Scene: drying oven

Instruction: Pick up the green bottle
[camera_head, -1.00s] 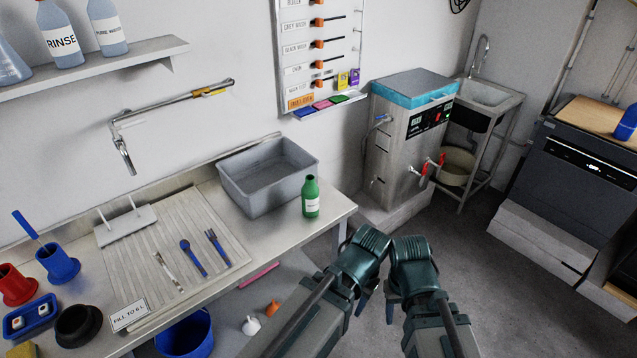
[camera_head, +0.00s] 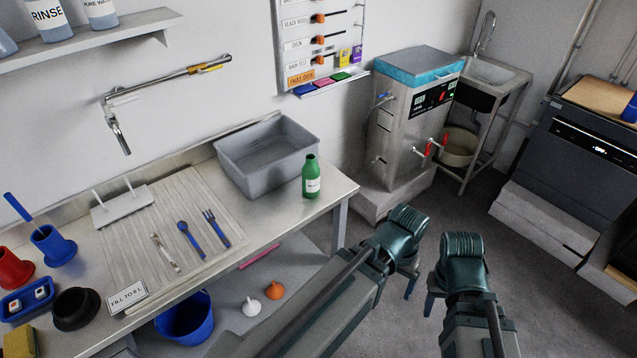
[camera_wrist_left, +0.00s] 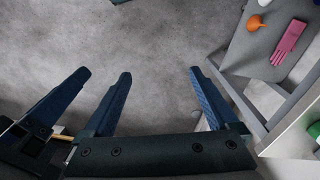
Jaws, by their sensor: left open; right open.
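The green bottle (camera_head: 311,178) with a white label stands upright on the metal counter (camera_head: 335,190), near its right end. Part of a green thing, likely the same bottle, shows at the right edge of the left wrist view (camera_wrist_left: 316,131). My left gripper (camera_head: 404,268) is open, beyond the counter's right end and apart from the bottle. In the left wrist view its fingers (camera_wrist_left: 160,78) are spread with only floor between them. My right gripper (camera_head: 447,285) is open, further right over the floor. Some of its fingers are hidden in the head view.
A grey basin (camera_head: 267,160) stands just behind and left of the bottle. A steel tank (camera_head: 405,125) with red taps stands right of the counter. A lower shelf holds an orange funnel (camera_head: 274,290), a white funnel (camera_head: 251,307) and a pink glove (camera_wrist_left: 289,40).

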